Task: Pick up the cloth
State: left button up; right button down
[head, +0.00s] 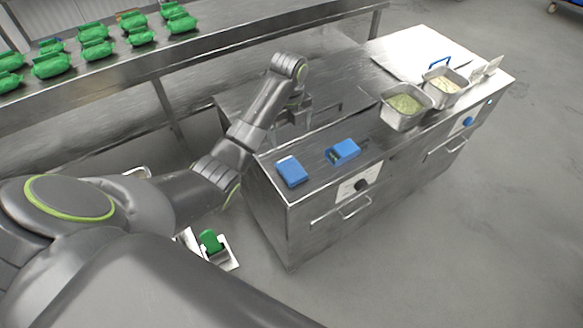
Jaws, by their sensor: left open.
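A flat blue piece that looks like the folded cloth (292,172) lies on the near left corner of the steel counter (315,187). A second blue item, box-like with a dark opening (345,150), lies to its right; I cannot tell exactly what it is. My left arm reaches in from the left, and my left gripper (301,116) hangs over the counter behind the blue pieces. It is open and apart from them; its fingertips are small and hard to make out. My right gripper is out of view.
Two steel pans with food, one greenish (405,104) and one pale (445,82), stand at the counter's right. A steel shelf with several green packs (95,48) runs behind. A white bin with a green item (222,254) stands on the floor.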

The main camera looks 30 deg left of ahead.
pick_arm(q)
jog(key=r, duration=0.1)
jog(key=b, duration=0.8)
send_over(291, 168)
notch_tip(291, 168, down, 8)
notch_tip(291, 168, down, 3)
jog(key=shift+f+m+p, duration=0.1)
jog(key=shift+m+p, duration=0.2)
jog(key=shift+p, duration=0.05)
jog(key=shift+f+p, duration=0.4)
jog(key=shift+f, duration=0.45)
jog(key=shift+f+p, duration=0.45)
jog(key=shift+f, duration=1.65)
jog(key=c, duration=1.1)
jog(key=shift+o, duration=0.2)
notch_tip(291, 168, up, 10)
jog(key=b, duration=0.1)
jog(key=shift+b, duration=0.3)
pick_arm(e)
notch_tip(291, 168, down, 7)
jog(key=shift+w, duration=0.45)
